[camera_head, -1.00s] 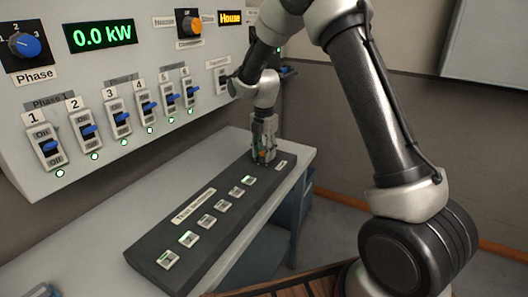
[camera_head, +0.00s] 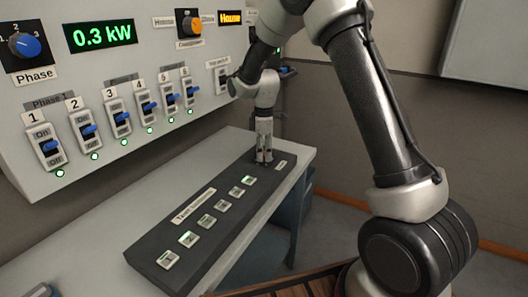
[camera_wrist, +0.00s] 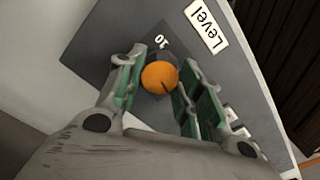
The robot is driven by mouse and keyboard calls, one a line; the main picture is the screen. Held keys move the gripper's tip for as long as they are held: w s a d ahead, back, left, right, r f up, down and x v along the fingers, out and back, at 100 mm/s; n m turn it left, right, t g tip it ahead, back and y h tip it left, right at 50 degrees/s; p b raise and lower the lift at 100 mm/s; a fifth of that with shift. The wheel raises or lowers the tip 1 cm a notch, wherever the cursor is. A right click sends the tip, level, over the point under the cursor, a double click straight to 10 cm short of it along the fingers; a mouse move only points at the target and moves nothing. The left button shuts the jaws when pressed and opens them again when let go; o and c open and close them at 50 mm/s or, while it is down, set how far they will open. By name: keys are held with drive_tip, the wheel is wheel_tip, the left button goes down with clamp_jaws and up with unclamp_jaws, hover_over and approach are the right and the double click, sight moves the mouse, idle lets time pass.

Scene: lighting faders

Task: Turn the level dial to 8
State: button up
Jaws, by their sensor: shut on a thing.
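The level dial is an orange-topped knob (camera_wrist: 160,77) between my gripper's fingers in the wrist view, with a dark line on its top. A white "Level" label (camera_wrist: 206,28) lies beside it, and a "10" mark shows at the dial's edge; the other numbers are hidden or not readable. My gripper (camera_head: 264,158) points down at the far end of the dark console (camera_head: 145,250), and its fingers (camera_wrist: 153,95) are shut around the dial. In the head view the gripper hides the dial.
Several square buttons (camera_head: 205,221) run along the console. The upright panel (camera_head: 110,170) behind carries several blue switches (camera_head: 88,130), a blue phase knob (camera_head: 26,45), an orange knob (camera_head: 190,24) and a display (camera_head: 101,34) reading 0.3 kW.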

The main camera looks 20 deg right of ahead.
drive_tip(key=m, duration=0.4)
drive_tip(key=shift+m, duration=0.3)
drive_tip(key=m, duration=0.3)
drive_tip(key=shift+m, duration=0.3)
drive_tip(key=m, duration=1.9)
drive_tip(key=shift+m, duration=1.9)
